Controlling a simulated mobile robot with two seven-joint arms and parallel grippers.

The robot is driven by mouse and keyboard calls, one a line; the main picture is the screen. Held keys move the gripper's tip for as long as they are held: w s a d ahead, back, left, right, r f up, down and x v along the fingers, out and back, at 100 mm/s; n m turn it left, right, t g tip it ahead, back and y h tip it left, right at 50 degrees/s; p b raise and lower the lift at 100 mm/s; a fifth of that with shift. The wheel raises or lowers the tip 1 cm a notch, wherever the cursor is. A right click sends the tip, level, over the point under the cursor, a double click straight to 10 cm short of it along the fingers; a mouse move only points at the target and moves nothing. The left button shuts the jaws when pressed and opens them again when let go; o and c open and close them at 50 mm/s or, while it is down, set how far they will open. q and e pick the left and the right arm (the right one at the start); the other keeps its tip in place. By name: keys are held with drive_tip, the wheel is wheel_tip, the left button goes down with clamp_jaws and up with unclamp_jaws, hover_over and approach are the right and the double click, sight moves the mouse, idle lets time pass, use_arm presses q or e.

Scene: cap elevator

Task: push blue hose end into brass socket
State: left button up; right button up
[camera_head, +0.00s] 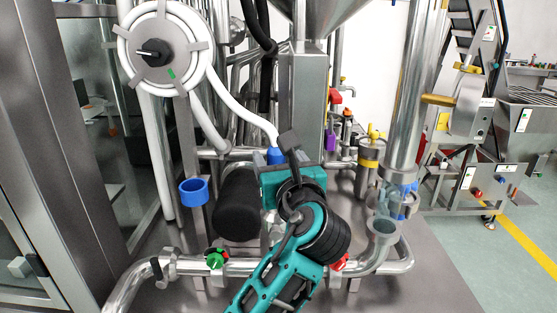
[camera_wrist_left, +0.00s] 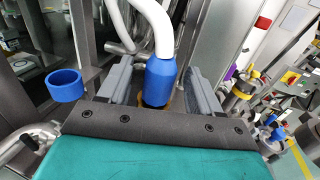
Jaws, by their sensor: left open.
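The blue hose end (camera_head: 274,155) hangs on a white hose (camera_head: 236,108) that runs down from the reel. In the left wrist view the blue hose end (camera_wrist_left: 159,80) stands roughly upright between the two grey fingers of my left gripper (camera_wrist_left: 158,90). The fingers are open, one on each side, with gaps visible. A little brass-yellow edge, perhaps the brass socket (camera_wrist_left: 168,103), shows at its lower end; I cannot tell whether the end is inside it. In the head view my teal left gripper (camera_head: 286,168) hides that spot. My right gripper is not in view.
An empty blue ring holder (camera_head: 194,191) stands left of the gripper. A steel pipe with a green valve knob (camera_head: 215,260) runs low in front. The hose reel (camera_head: 160,50) is upper left. A tall steel pipe (camera_head: 408,95) and a yellow-banded fitting (camera_head: 369,153) stand right.

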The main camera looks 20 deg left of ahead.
use_arm(q)
drive_tip(key=shift+r, duration=3.5)
